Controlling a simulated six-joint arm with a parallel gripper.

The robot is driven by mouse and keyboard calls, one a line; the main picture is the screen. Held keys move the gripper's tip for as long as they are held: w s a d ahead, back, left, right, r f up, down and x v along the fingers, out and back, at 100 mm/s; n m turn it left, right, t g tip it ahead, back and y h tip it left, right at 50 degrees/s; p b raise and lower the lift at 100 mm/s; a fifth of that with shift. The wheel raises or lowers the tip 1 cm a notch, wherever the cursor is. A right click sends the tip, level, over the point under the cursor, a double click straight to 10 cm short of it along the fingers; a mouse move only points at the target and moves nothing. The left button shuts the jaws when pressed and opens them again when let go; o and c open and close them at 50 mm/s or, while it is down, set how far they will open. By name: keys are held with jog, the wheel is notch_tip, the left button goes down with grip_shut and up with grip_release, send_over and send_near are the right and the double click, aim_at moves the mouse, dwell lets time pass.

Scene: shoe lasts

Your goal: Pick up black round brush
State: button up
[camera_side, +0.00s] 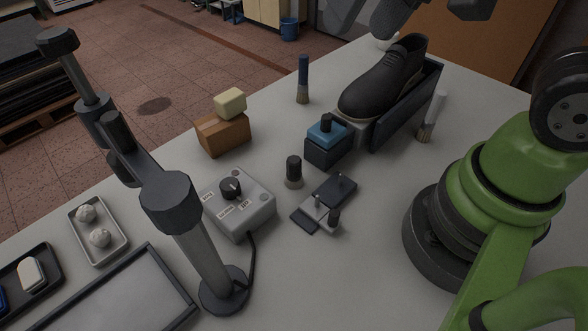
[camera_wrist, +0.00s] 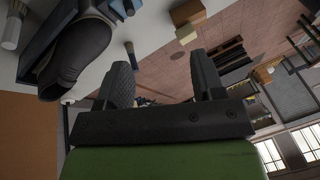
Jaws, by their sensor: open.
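The black round brush (camera_side: 293,170) stands upright on the grey table in the side view, with a black handle above a short pale bristle end.
A black shoe (camera_side: 385,80) rests in a dark holder at the back. A blue brush (camera_side: 303,80) and white brush (camera_side: 432,115) stand farther off. A lamp stand (camera_side: 200,245) rises at front left.

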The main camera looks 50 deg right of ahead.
jog(key=w+a+f+g, duration=0.3)
jog(key=w+f, duration=0.2)
jog(key=f, duration=0.4)
jog(key=g+h, duration=0.1)
jog(key=h, duration=0.1)
send_near(294, 172)
jog(key=shift+n, duration=0.3)
jog(key=f, duration=0.2)
jog(key=d+f, duration=0.1)
jog(key=f, duration=0.2)
jog(key=shift+w+d+f, duration=0.15)
jog(key=shift+w+f, duration=0.15)
jog(key=shift+w, duration=0.05)
jog(key=shift+w+f, duration=0.15)
jog(key=shift+f, duration=1.35)
jog(key=shift+w+f, duration=0.1)
jog(key=shift+f, duration=1.4)
jog(key=shift+c, duration=0.4)
jog(key=c, duration=0.9)
